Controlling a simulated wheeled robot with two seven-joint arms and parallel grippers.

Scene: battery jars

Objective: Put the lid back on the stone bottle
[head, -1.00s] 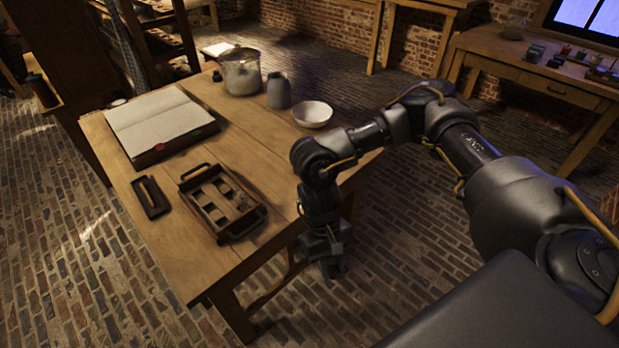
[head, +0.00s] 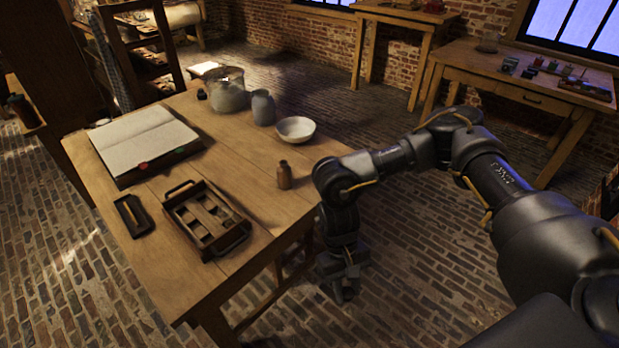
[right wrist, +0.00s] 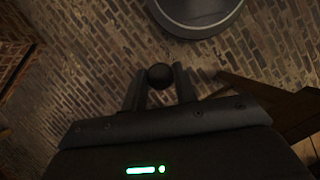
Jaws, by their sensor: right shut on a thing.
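A grey stone-like bottle (head: 263,108) stands upright on the wooden table between a glass jar and a white bowl. A smaller brown bottle (head: 284,175) stands near the table's right edge. I cannot tell for sure which is the stone bottle. My right gripper (head: 345,292) points down beyond the table's right edge, apart from both bottles. In the right wrist view, its fingers (right wrist: 160,88) are shut on a small dark round thing (right wrist: 160,75), perhaps the lid. In the head view the held thing is too dark to make out. My left gripper is out of view.
The table (head: 235,150) also bears a glass jar (head: 228,92), a small dark object (head: 202,94), a white bowl (head: 296,129), an open book (head: 146,143), a slotted wooden tray (head: 206,220) and a small dark tray (head: 133,215). Brick floor lies under my right gripper.

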